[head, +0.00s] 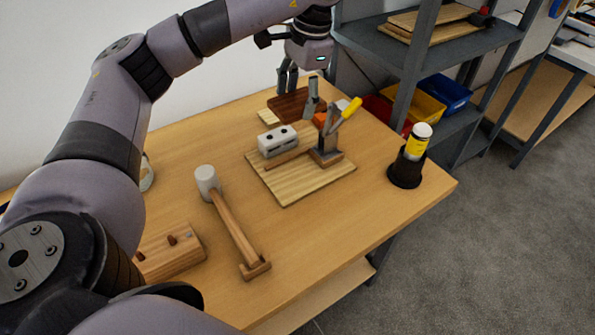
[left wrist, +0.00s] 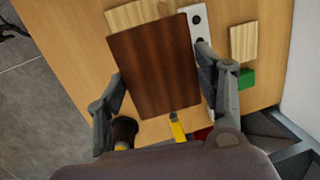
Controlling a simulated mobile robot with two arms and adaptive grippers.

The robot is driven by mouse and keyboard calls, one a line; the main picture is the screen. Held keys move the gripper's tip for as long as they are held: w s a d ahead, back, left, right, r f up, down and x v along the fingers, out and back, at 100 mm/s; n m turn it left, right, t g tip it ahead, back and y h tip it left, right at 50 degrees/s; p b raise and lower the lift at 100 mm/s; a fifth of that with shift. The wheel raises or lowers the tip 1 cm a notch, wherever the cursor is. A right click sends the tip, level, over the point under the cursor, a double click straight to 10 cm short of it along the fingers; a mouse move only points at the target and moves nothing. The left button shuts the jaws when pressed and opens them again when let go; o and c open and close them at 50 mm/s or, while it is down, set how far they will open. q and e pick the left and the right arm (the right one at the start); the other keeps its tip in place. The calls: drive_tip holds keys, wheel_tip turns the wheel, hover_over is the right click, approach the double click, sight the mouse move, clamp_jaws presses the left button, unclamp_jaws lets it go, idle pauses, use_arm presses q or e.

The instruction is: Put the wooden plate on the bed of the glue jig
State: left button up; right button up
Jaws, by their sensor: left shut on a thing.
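The wooden plate (head: 290,102) is dark brown and flat. My left gripper (head: 298,97) is shut on it, with a finger at each side; the left wrist view shows the plate (left wrist: 153,62) filling the space between the fingers. The glue jig has a light wooden bed (head: 300,187), a pale block with dark holes (head: 278,141) and a clamp with a yellow handle (head: 350,108). The plate is behind the clamp in the head view. In the left wrist view it covers much of the jig, and a strip of the bed (left wrist: 132,14) shows past it. My right gripper is out of view.
A mallet (head: 232,220) lies left of the jig. A yellow bottle in a black holder (head: 406,170) stands at the right. A small light board (left wrist: 243,42) and a green block (left wrist: 246,78) lie beside the jig. A grey shelf (head: 440,48) stands behind the table.

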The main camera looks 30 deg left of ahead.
use_arm(q)
drive_tip(key=b, duration=0.1)
hover_over(296, 170)
wheel_tip(296, 170, down, 7)
drive_tip(key=f, duration=0.7)
drive_tip(key=shift+d+f, duration=0.1)
drive_tip(key=shift+d, duration=0.25)
wheel_tip(296, 170, down, 5)
drive_tip(key=shift+f, duration=0.15)
drive_tip(key=shift+w, duration=0.1)
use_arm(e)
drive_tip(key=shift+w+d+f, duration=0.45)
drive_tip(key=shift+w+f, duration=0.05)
use_arm(q)
drive_tip(key=shift+f, duration=0.2)
drive_tip(key=o, duration=1.3)
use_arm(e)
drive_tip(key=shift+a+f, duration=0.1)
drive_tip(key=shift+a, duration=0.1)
